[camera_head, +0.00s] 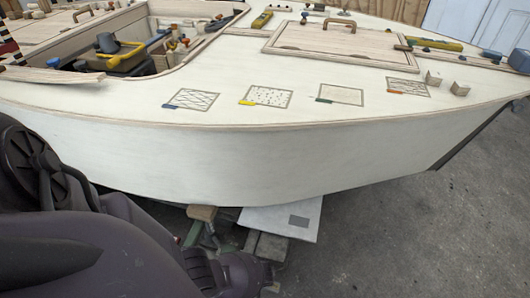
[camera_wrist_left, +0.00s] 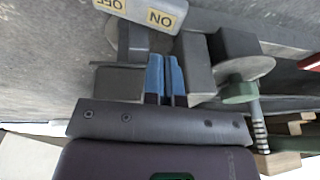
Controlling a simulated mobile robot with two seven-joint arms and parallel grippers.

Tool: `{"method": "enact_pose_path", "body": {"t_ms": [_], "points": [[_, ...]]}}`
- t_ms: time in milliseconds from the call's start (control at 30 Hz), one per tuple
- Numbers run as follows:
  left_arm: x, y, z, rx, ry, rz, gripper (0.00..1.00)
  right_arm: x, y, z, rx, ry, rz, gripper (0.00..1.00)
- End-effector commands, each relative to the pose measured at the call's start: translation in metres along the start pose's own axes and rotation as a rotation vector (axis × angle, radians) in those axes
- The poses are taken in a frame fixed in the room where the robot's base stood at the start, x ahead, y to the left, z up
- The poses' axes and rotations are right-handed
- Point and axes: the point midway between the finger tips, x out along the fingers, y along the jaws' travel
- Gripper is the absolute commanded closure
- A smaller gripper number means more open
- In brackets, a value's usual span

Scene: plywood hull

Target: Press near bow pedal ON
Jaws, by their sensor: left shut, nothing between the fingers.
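A pale grey pedal (camera_wrist_left: 148,13) shows at the top of the left wrist view, cut off by the frame edge. It has yellow labels reading ON and OFF, both upside down, with ON on the right. The blue fingertips of my left gripper (camera_wrist_left: 166,75) are shut and empty. In that picture they lie below the pedal, near its ON end, and I see no clear contact. In the head view my left arm comes in at the lower left and reaches down beside the hull; its fingertips and the pedal cannot be made out there. My right gripper is in neither view.
The white hull (camera_head: 290,160) overhangs the grey floor (camera_head: 410,230). A white board (camera_head: 268,220) with a grey square lies under its edge. A wooden block (camera_head: 203,213) is near it. A green part (camera_wrist_left: 238,93) and threaded rod (camera_wrist_left: 258,127) stand right of my fingers.

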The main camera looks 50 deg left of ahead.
Motion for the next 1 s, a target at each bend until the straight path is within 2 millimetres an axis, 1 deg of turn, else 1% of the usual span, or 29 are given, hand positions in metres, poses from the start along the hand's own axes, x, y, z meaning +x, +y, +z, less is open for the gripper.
{"method": "enact_pose_path", "body": {"t_ms": [33, 67, 100, 133, 333, 500, 1000], "points": [[0.013, -0.004, 0.008, 0.004, -0.01, -0.007, 1.0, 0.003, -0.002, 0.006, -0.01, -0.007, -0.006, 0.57], [0.016, -0.004, 0.008, 0.003, -0.01, -0.007, 1.0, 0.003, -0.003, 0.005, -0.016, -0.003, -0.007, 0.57], [0.021, -0.005, 0.01, 0.003, -0.01, -0.008, 1.0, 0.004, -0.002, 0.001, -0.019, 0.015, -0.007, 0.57], [0.024, -0.006, 0.011, 0.003, -0.01, -0.008, 1.0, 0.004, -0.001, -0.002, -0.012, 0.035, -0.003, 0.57], [0.041, -0.009, 0.013, 0.001, -0.005, -0.004, 1.0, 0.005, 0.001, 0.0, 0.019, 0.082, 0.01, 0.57], [0.046, -0.009, 0.012, -0.001, -0.002, -0.002, 1.0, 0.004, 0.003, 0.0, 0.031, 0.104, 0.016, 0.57], [0.047, -0.01, 0.009, -0.002, 0.0, 0.0, 1.0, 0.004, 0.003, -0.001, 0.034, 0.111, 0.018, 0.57]]}}
